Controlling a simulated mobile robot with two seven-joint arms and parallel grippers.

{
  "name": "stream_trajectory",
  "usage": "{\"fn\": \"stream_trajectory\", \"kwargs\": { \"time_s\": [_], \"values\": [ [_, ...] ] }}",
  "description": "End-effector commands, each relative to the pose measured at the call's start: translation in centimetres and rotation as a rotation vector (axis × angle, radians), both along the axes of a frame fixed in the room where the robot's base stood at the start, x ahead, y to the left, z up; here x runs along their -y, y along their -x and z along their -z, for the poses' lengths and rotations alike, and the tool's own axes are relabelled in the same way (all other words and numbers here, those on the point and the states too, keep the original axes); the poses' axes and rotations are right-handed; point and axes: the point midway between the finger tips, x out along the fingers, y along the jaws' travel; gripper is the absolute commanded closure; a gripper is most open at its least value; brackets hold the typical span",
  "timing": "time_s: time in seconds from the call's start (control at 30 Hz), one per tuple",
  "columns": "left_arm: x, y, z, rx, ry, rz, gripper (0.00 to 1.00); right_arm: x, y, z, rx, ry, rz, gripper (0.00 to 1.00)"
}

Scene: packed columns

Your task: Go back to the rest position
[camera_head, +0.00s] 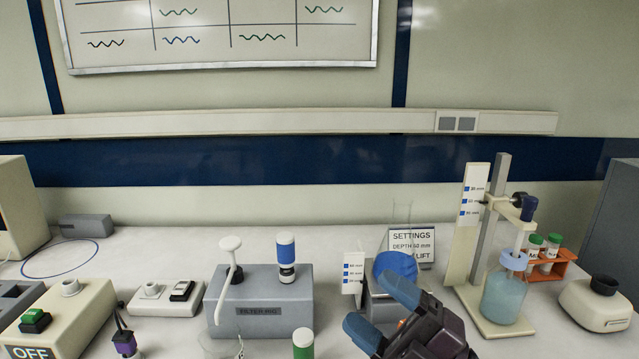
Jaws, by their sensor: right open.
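My right gripper (385,312) is at the bottom of the head view, right of the middle, with blue fingertips. Its two fingers stand apart and nothing shows between them. It is in front of a grey device with a blue round part (396,265), and hides much of it. My left gripper is not in view.
A grey filtering box (262,322) with a white lever and a blue-and-white cylinder stands left of the gripper. A stand with a blue bottle (503,297), an orange tube rack (560,262) and a cream device (597,306) stand right.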

Motion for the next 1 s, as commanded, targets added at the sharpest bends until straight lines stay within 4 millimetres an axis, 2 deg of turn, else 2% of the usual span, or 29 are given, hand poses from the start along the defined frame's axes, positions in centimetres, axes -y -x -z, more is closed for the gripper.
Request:
{"fn": "stream_trajectory", "kwargs": {
  "time_s": [0.13, 0.23, 0.37, 0.47, 0.57, 0.73, 0.83, 1.0],
  "values": [
    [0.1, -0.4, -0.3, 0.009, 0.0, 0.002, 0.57, 4.8, -1.6, 1.1, -0.187, -0.228, 0.232, 0.29],
    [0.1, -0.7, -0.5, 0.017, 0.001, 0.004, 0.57, 8.2, -2.4, 3.0, -0.332, -0.348, 0.394, 0.29],
    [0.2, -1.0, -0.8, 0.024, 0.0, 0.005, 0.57, 12.6, -2.4, 6.9, -0.546, -0.468, 0.607, 0.29],
    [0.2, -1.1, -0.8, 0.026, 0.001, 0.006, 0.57, 15.7, -1.4, 10.8, -0.73, -0.53, 0.767, 0.29],
    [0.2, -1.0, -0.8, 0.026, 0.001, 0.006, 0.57, 18.2, 0.5, 15.0, -0.931, -0.568, 0.915, 0.29],
    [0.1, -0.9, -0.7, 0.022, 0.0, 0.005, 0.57, 20.9, 5.8, 21.8, -1.295, -0.576, 1.124, 0.29],
    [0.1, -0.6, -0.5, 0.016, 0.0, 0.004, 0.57, 21.5, 8.9, 24.6, -1.471, -0.558, 1.197, 0.29],
    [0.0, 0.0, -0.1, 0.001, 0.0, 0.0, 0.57, 21.6, 13.1, 27.3, -1.689, -0.52, 1.261, 0.29]
  ]
}}
